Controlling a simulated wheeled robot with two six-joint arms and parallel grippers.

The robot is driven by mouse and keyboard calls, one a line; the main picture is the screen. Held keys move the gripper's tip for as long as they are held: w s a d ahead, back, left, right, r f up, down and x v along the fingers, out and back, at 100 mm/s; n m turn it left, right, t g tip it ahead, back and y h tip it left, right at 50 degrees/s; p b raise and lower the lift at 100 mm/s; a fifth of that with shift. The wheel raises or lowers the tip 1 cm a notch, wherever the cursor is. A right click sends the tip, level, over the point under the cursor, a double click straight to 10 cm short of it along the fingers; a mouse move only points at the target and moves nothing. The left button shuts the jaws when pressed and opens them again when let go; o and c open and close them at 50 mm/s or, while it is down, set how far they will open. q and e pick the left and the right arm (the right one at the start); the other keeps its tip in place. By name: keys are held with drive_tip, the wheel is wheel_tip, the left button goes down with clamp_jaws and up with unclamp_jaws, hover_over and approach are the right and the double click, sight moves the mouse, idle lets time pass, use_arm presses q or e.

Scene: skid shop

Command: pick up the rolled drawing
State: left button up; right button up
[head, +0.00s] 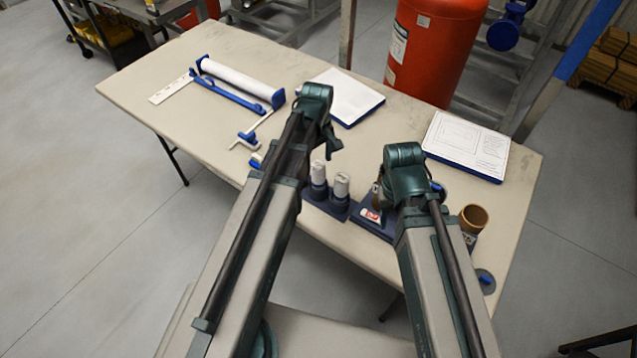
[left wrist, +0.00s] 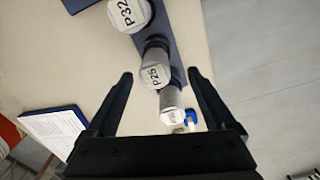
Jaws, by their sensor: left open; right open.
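A long white roll (head: 241,82), which looks like the rolled drawing, lies at the far left of the table with blue pieces at its ends. My left gripper (head: 331,143) is to the right of the roll and nearer to me, open and empty. In the left wrist view its open fingers (left wrist: 158,73) are above a row of grey cylinders with white labelled tops, P25 (left wrist: 155,74) among them; the roll is not in that view. My right gripper (head: 380,193) is open, mostly hidden behind its own wrist, near the table's front edge.
A red tank (head: 432,50) stands behind the table.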

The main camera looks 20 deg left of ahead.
sight(319, 165)
use_arm(q)
drive_tip(key=shift+w+d+f+b, duration=0.1)
drive_tip(key=shift+w+f+b, duration=0.1)
drive_tip(key=shift+f+b, duration=1.15)
drive_tip(key=shift+w+f+b, duration=0.2)
drive_tip(key=shift+f+b, duration=1.1)
drive_tip(key=shift+r, duration=0.1)
clamp_jaws()
